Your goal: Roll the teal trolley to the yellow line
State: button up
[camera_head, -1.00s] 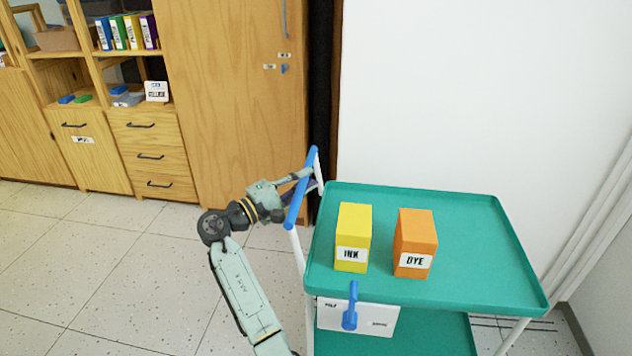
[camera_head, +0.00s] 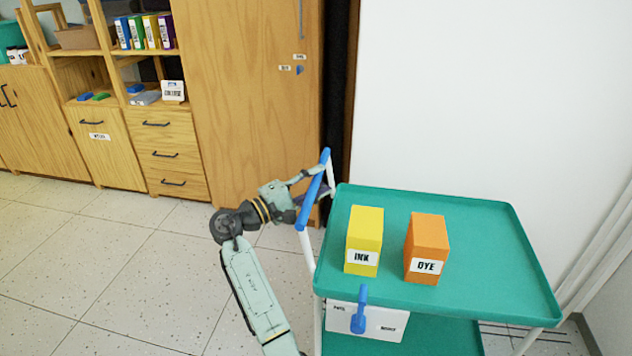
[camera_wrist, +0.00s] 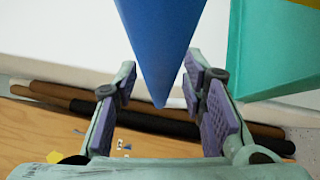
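The teal trolley (camera_head: 480,282) stands at the right in the head view, and its teal tray edge (camera_wrist: 270,60) shows at the right of the wrist view. Its blue push handle (camera_head: 312,203) is at the tray's left end. My gripper (camera_head: 318,181) is at this handle, with one finger above the other in the picture. In the wrist view my gripper (camera_wrist: 160,82) has its fingers apart, on either side of the blue handle (camera_wrist: 160,35). Narrow gaps seem to show beside the handle, so I see no firm grip. No yellow line is in view.
A yellow INK box (camera_head: 364,235) and an orange DYE box (camera_head: 428,240) stand on the top tray. A blue lever (camera_head: 359,318) is on a white panel below its edge. Wooden cabinets (camera_head: 235,90) stand behind, and a white wall (camera_head: 480,100). The speckled floor (camera_head: 110,265) at left is clear.

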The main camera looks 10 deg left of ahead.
jog(key=v, duration=1.2)
jog(key=shift+a+r, duration=0.1)
